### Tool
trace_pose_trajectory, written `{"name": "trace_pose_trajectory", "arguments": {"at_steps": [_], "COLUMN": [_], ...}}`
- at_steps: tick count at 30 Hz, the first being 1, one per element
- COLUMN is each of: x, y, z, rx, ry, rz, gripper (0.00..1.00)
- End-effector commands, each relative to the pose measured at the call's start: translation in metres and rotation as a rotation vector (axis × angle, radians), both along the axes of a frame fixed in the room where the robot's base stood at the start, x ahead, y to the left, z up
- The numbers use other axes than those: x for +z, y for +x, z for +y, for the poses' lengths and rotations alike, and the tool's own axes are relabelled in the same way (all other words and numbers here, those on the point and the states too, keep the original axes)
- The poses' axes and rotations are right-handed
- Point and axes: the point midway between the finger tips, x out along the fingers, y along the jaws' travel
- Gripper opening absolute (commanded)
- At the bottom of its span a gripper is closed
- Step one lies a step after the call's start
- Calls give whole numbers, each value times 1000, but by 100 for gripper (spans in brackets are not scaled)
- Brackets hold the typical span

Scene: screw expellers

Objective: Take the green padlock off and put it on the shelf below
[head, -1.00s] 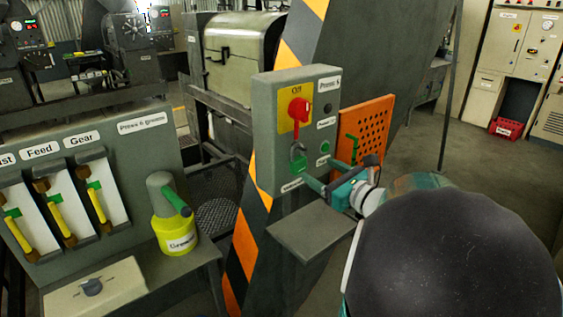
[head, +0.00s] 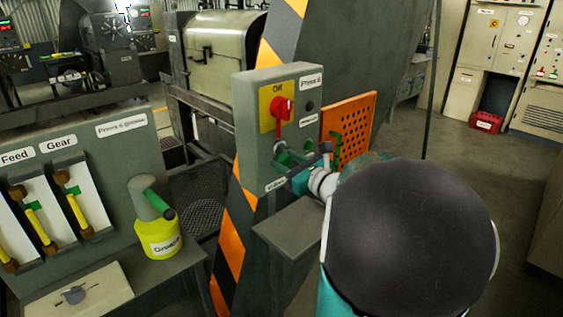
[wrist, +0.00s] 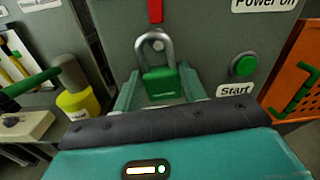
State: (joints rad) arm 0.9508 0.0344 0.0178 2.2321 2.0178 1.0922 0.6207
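The green padlock (wrist: 161,84) with its grey shackle is upright in front of the grey switch box (head: 247,140), below the red switch handle (head: 282,107). In the wrist view, the shackle top is just under the red handle (wrist: 155,10); I cannot tell what it hangs on. My gripper (wrist: 160,90) is open, with one teal finger on each side of the padlock body; contact is unclear. The grey shelf (head: 290,228) is below the box and is empty where visible.
A green Start button (wrist: 244,66) is right of the padlock. An orange perforated panel (head: 358,125) with a green handle stands right of the box. A yellow grease can (head: 158,235) stands on the left bench. The striped post (head: 238,215) is beside the shelf.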

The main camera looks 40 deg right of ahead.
Motion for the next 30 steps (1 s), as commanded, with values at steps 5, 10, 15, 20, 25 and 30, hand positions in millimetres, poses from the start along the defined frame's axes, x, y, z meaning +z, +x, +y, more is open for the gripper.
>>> {"name": "trace_pose_trajectory", "arguments": {"at_steps": [5,10,15,20,25,30], "x": [0,1,9,16,16,16], "y": [0,0,0,-12,-44,-84], "z": [0,0,0,0,0,0], "rx": [0,0,1,-2,-3,-4], "ry": [0,0,-2,-1,-2,-2], "rz": [-1,-1,-2,0,-1,-2], "gripper": [17,17,17,17,17,17]}}
